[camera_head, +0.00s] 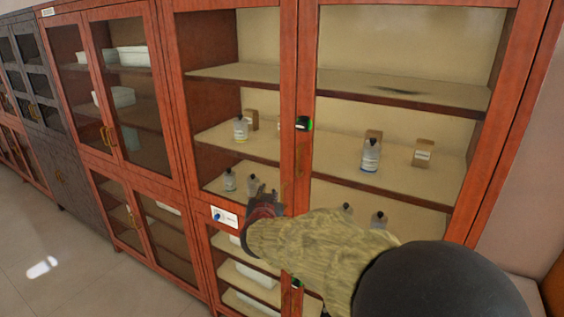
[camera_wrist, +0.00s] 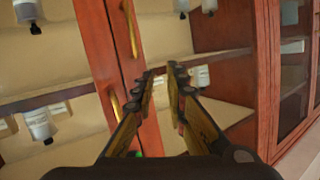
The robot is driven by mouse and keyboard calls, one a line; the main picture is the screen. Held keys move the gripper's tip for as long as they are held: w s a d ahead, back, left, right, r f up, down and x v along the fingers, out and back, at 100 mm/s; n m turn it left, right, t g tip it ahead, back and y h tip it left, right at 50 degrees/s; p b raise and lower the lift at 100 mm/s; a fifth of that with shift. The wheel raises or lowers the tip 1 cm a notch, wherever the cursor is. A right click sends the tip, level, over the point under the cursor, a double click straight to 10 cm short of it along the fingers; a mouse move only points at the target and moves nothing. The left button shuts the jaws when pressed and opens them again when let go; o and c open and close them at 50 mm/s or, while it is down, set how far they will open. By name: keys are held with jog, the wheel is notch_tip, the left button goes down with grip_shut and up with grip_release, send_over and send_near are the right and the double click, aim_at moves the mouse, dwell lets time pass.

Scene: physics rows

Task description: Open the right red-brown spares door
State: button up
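The red-brown cabinet's upper right glass door (camera_head: 398,184) and upper left glass door (camera_head: 225,183) both look shut. Their frames meet at a vertical strip, with a small dark lock with a green light (camera_head: 303,124) on it. Brass handles are clear in the wrist view, one at the upper edge (camera_wrist: 130,28) and one lower on the left (camera_wrist: 115,103). My gripper (camera_head: 265,195) is in front of the left door's lower part, left of the strip. In the wrist view its fingers (camera_wrist: 163,72) are apart and empty, to the side of the handles and not around them.
Bottles (camera_head: 370,157) and small boxes (camera_head: 423,153) stand on the shelves behind the glass. A label (camera_head: 224,217) is on the frame below. Another red-brown cabinet (camera_head: 110,150) and a dark grey one (camera_head: 60,150) stand left. The floor (camera_head: 80,275) at lower left is clear.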

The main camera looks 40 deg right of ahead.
aim_at(298, 162)
jog(key=s+d+r+m+g+h, duration=0.2)
jog(key=s+d+r+h, duration=0.25)
jog(key=d+r, duration=0.2)
jog(key=shift+h, duration=0.45)
jog(key=shift+w+a+r+b+x, duration=0.1)
jog(key=shift+r+b+x, duration=0.1)
jog(key=shift+x, duration=0.95)
jog(key=shift+w+a+r+b+x, duration=0.1)
jog(key=shift+r+x, duration=0.05)
jog(key=shift+x, duration=1.05)
jog(key=shift+w+r+b+x, duration=0.1)
jog(key=shift+w+r+x, duration=0.1)
jog(key=shift+x, duration=0.95)
jog(key=shift+c, duration=0.7)
grip_shut()
jog(key=shift+s+a, duration=0.1)
jog(key=shift+s, duration=0.05)
